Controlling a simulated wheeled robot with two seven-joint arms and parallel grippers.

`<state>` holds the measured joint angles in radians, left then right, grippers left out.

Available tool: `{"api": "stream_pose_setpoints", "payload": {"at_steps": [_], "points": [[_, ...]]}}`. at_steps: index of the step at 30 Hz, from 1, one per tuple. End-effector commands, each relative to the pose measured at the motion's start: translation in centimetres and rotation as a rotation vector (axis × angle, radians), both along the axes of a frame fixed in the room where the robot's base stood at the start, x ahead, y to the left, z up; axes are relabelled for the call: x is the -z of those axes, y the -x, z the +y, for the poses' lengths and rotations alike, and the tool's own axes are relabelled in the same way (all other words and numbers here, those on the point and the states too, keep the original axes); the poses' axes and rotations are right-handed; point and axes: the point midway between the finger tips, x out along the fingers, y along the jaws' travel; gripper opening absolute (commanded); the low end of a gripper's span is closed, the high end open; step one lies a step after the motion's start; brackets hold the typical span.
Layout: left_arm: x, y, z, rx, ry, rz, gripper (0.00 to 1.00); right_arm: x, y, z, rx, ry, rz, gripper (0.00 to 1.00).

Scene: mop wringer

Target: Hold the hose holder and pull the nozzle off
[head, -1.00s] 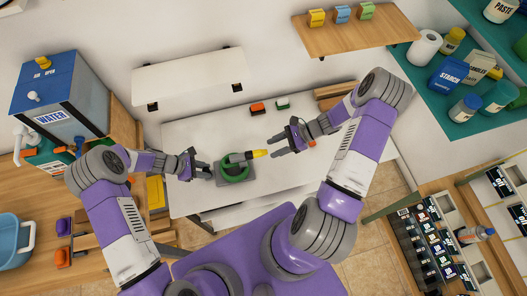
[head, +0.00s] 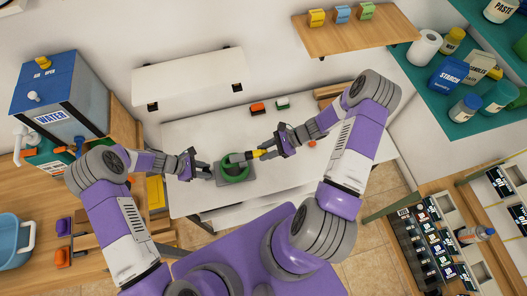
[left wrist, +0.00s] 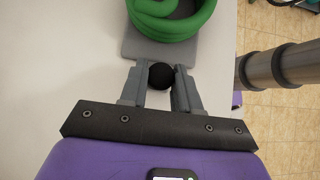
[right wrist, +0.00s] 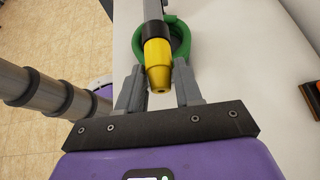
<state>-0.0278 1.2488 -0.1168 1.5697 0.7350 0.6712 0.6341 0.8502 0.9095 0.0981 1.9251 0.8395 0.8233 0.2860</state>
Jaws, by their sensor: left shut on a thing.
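The hose holder is a grey base plate (left wrist: 203,47) with a coiled green hose (left wrist: 175,22) on it, on the white table. My left gripper (left wrist: 161,78) is shut on a round black knob (left wrist: 161,75) at the holder's left edge; the gripper (head: 205,170) also shows in the head view. The yellow nozzle (right wrist: 158,62) with a dark collar points out to the right of the coil. My right gripper (right wrist: 158,88) is open, with its fingers on either side of the nozzle tip, showing gaps. It also shows in the head view (head: 267,151).
A small orange-red item (head: 312,144) lies right of my right gripper. The table around the holder is mostly clear.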

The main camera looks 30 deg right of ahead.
Motion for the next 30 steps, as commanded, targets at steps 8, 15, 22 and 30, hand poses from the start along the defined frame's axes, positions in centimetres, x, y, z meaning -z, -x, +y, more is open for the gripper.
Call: {"api": "stream_pose_setpoints", "payload": {"at_steps": [8,15,22,30], "points": [[0.0,0.0,0.0,0.001,-0.001,0.000,0.00,0.0,0.0,-0.1,0.001,0.001,0.000,0.02],[0.1,0.0,0.1,0.000,-0.001,0.000,0.00,0.0,0.0,-0.4,0.002,0.001,-0.001,0.02],[0.0,0.0,0.1,-0.001,-0.002,0.000,0.00,0.0,0.3,-1.4,0.001,0.001,-0.001,0.02],[0.0,0.0,0.1,-0.001,-0.002,-0.001,0.00,0.0,0.7,-2.7,0.001,0.001,-0.001,0.02]]}}
